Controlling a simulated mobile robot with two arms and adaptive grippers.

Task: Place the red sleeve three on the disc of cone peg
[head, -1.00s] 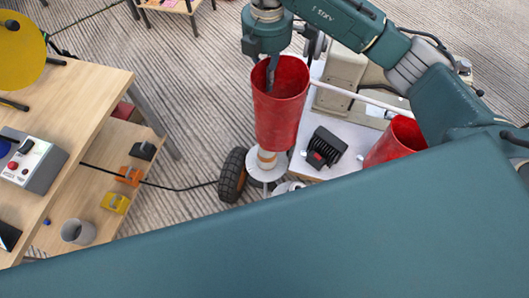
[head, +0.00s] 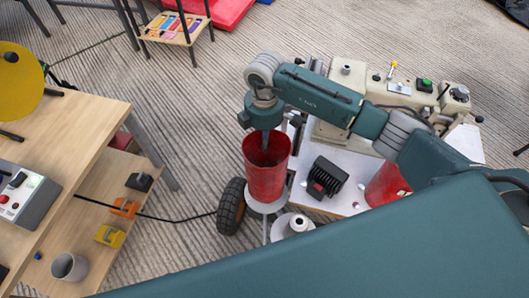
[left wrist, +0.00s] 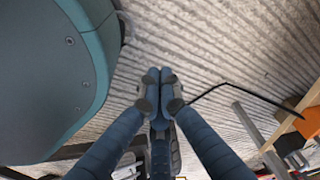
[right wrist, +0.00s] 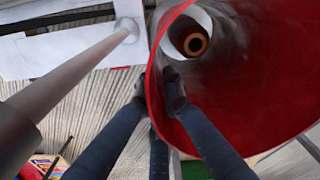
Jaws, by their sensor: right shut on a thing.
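The red sleeve (head: 266,178) is a tall, open, tapered tube, roughly upright over the white disc (head: 265,209). Its lower end appears at or very near the disc; I cannot tell if it touches. In the right wrist view I look into the sleeve (right wrist: 255,90). The cone peg's orange-brown ringed top (right wrist: 195,43) shows inside, with white around it. My right gripper (head: 266,138) is shut on the sleeve's upper wall, with one finger inside and one outside. My left gripper (left wrist: 160,88) is shut and empty over the floor and outside the head view.
Another red sleeve (head: 384,187) stands to the right, partly behind my arm. A black ribbed device (head: 327,177) sits on the white platform between them. A white cone-shaped part (head: 298,224) stands close in front. A black wheel (head: 231,206) is left of the disc. A wooden bench (head: 75,140) is at left.

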